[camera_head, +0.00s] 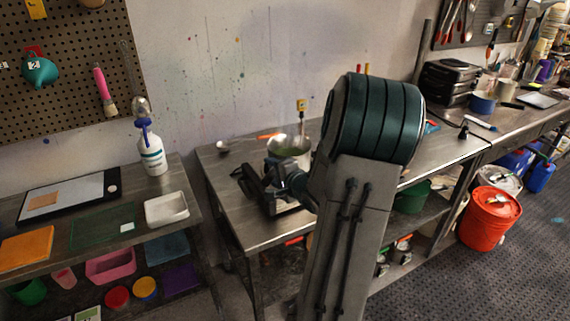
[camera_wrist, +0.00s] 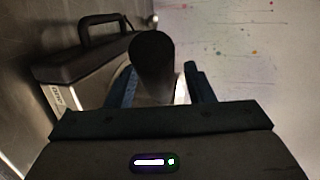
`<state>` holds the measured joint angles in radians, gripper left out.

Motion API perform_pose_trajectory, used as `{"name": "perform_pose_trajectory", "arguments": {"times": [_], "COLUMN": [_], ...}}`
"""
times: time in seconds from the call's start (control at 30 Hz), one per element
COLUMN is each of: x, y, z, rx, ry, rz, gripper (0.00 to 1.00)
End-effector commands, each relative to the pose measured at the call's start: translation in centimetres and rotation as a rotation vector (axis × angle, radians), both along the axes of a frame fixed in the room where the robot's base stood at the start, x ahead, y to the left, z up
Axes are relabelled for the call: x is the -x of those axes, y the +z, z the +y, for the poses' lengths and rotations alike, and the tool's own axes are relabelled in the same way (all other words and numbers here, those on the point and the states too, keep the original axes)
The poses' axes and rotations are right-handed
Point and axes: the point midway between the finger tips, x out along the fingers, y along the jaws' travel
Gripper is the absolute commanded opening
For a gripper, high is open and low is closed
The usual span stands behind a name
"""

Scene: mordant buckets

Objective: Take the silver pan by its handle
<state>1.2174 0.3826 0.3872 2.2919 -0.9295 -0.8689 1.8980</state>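The silver pan (camera_head: 289,146) sits on the middle table near the wall, partly behind my arm. In the wrist view, a dark round handle (camera_wrist: 153,62) stands end-on between the two blue fingers of my gripper (camera_wrist: 163,86). A pale, shiny surface, perhaps the pan, shows behind it. The fingers are apart, with a gap visible at the right of the handle. In the head view my gripper (camera_head: 268,182) is a dark shape low over the table, and its fingertips are hard to make out.
A grey case with a carrying handle (camera_wrist: 85,58) stands close at the left in the wrist view. A ladle (camera_head: 222,146) lies behind on the table (camera_head: 232,212). The table's front left is clear.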

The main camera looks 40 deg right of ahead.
Motion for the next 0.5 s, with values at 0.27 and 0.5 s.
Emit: {"name": "perform_pose_trajectory", "arguments": {"times": [0.27,0.5], "x": [-0.05,-0.04], "y": [0.27,0.28], "z": [-0.03,-0.03], "rx": [0.005,0.004], "ry": [0.001,0.001], "rz": [-0.005,-0.005], "gripper": [0.00,0.00]}}
